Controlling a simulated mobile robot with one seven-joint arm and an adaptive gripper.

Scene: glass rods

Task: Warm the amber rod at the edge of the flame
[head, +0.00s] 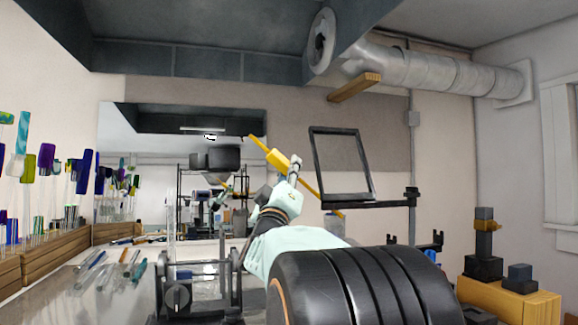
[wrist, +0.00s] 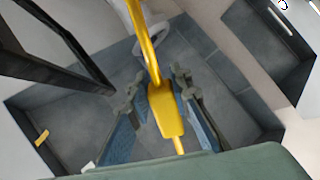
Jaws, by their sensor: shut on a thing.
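The amber rod (head: 325,203) is a thin yellow rod with a thicker block-like part near its middle. It is held tilted in the air, upper end to the left and lower end to the right in the head view. My gripper (head: 291,172) is shut on it beside the thick part. In the wrist view the rod (wrist: 146,45) runs up between the fingers of my gripper (wrist: 160,90), with its wide part between them. No flame is visible in either view. A black bench device with a knob (head: 178,296) stands at the lower left, below my gripper.
A black upright frame (head: 314,165) stands just right of the rod on a dark arm. Coloured glass pieces stand in wooden racks (head: 62,238) at the left. A mirror (head: 130,150) is behind. A wooden stand (head: 505,300) with dark blocks is at the right.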

